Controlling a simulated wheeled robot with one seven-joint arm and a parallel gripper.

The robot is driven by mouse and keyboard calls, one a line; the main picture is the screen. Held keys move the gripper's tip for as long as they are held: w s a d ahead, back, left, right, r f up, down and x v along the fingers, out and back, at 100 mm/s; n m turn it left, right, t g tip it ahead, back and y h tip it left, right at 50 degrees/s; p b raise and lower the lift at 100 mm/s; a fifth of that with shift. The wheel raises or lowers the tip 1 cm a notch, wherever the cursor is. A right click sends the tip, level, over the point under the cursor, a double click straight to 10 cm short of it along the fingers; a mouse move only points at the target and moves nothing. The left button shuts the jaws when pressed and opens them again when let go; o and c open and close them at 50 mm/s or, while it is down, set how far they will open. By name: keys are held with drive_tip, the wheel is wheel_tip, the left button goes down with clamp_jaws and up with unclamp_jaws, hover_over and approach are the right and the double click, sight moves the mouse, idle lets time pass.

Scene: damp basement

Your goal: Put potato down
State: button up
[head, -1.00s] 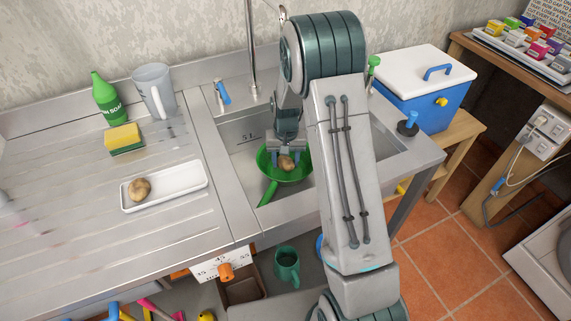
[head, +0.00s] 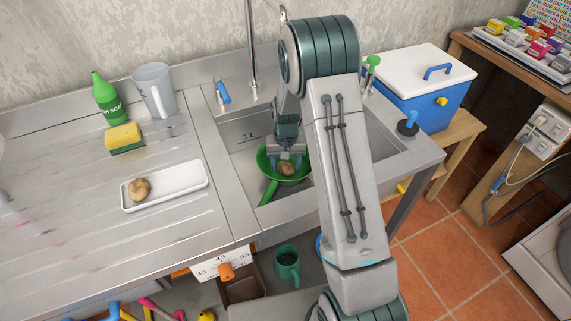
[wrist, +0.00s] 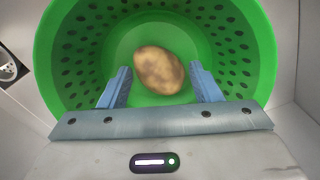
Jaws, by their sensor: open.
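A brown potato (head: 286,168) lies in the green colander (head: 267,192), which sits in the sink basin. In the wrist view the potato (wrist: 158,70) rests on the floor of the colander (wrist: 262,62), with holes in the wall around it. My gripper (head: 287,158) is at the colander, and in the wrist view its two blue fingers (wrist: 160,84) are apart, one to each side of the potato's near end, with gaps showing between them and it. A second potato (head: 140,188) lies on the white tray (head: 190,184) on the drainboard.
A yellow and green sponge (head: 125,138), a green soap bottle (head: 107,98) and a grey jug (head: 154,90) stand at the drainboard's back. The tap (head: 252,60) rises behind the sink. A blue cool box (head: 428,100) stands to the right. The front drainboard is clear.

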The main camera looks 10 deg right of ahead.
sight(286, 164)
wheel_tip(286, 164, up, 7)
drive_tip(key=shift+r, duration=0.1)
drive_tip(key=shift+d, duration=0.1)
idle(0.5)
